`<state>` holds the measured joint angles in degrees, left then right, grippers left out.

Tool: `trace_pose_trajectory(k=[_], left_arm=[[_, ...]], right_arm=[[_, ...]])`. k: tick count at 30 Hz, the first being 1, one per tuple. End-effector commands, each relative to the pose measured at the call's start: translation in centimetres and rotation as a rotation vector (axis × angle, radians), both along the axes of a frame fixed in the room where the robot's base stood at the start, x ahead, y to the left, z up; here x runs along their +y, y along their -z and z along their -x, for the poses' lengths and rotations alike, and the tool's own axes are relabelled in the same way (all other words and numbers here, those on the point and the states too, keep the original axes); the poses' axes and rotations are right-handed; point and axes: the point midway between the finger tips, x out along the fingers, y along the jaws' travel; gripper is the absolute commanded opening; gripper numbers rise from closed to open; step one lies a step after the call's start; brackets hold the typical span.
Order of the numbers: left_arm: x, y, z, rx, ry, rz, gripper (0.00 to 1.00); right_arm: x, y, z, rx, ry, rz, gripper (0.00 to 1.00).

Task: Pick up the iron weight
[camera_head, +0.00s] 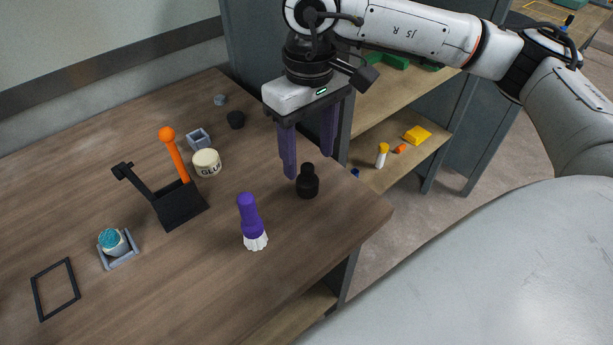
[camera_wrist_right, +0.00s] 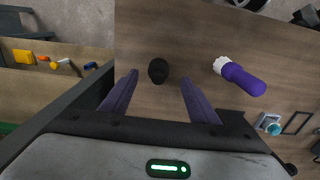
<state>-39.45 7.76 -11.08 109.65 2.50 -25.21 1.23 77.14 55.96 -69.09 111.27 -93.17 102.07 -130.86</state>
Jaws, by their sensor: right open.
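The iron weight (camera_head: 307,182) is a small black piece with a narrower knob on top. It stands upright on the wooden table near its right edge. In the right wrist view the weight (camera_wrist_right: 158,70) shows from above, just beyond and between the two fingers. My right gripper (camera_head: 309,162) is open and empty, its purple fingers pointing down. In the head view the fingertips are above and behind the weight, apart from it as far as I can tell. The right gripper also shows in the right wrist view (camera_wrist_right: 158,76). My left gripper is not in view.
Shelves (camera_head: 400,150) stand beyond the table edge.

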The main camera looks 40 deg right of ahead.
Motion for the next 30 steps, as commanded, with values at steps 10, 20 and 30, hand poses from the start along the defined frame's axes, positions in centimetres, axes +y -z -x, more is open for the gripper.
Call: trace_pose_trajectory(k=[10,20,30], left_arm=[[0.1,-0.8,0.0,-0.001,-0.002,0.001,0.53],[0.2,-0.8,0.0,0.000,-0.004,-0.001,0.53],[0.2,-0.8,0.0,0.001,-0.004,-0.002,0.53]], right_arm=[[-0.2,4.5,-0.6,0.004,0.001,-0.002,0.55],[-0.2,5.1,-0.6,0.001,0.001,-0.001,0.50],[-0.2,5.0,-0.7,-0.001,0.001,-0.002,0.00]])
